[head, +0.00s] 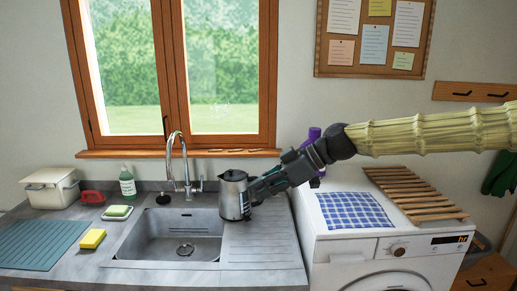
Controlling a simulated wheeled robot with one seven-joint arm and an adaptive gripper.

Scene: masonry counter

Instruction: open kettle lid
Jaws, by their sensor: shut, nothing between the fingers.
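A steel kettle (233,195) with a dark lid (233,175) stands upright on the drainboard just right of the sink basin. The lid appears to lie closed on its top. My gripper (250,194) reaches in from the right and is shut, with its fingertips at the kettle's right side by the handle. The gripper hides most of the handle. I cannot tell whether the fingertips touch the kettle.
The sink basin (180,235) and a tall tap (185,165) are left of the kettle. A washing machine (380,245) with a checked cloth (354,210) and a wooden slatted rack (415,192) stands right. A purple bottle (314,134) is partly behind my arm.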

